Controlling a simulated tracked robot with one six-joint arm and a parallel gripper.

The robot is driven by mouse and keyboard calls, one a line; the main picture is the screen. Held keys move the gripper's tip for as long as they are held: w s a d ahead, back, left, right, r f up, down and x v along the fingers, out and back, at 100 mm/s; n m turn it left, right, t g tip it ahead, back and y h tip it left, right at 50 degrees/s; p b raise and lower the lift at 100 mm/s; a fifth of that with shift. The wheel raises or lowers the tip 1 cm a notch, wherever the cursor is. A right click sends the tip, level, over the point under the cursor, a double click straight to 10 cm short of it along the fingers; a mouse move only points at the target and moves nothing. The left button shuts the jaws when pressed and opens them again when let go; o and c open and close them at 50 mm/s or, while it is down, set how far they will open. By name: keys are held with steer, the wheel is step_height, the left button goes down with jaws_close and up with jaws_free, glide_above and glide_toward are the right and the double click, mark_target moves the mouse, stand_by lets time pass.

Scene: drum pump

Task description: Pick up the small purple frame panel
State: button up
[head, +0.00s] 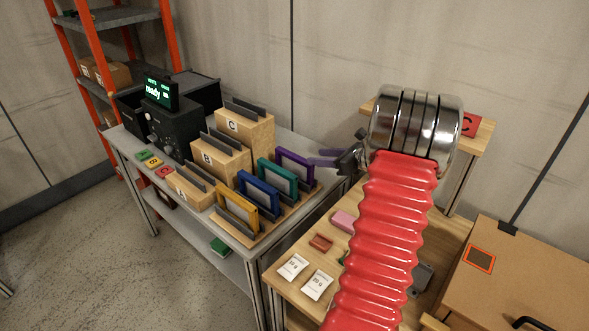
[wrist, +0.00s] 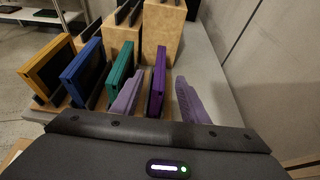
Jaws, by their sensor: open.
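The small purple frame panel (head: 294,165) stands upright at the back right end of a row of coloured frames in a wooden rack. It shows edge-on in the wrist view (wrist: 157,80). My gripper (head: 325,158) is open, with pale purple fingers. In the wrist view my gripper (wrist: 157,95) has one finger on each side of the purple panel. The left finger is close to the panel and the right finger is farther off. I cannot tell whether either finger touches it. In the head view my arm's red sleeve hides part of the wooden table.
Teal (head: 278,179), blue (head: 258,195) and yellow (head: 237,211) frames stand left of the purple one. Stepped wooden blocks (head: 245,128) with dark slots stand behind. A black device (head: 172,125) reads "ready". The grey tabletop right of the rack is clear.

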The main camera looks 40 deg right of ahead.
mark_target(296, 156)
steer(key=x, duration=0.7)
steer(key=shift+w+f, duration=0.15)
steer(key=shift+w, duration=0.15)
steer(key=shift+x, duration=2.6)
steer(key=shift+f, duration=0.15)
steer(key=shift+s, duration=0.1)
steer(key=shift+c, duration=0.2)
jaws_close()
steer(key=shift+d, duration=0.1)
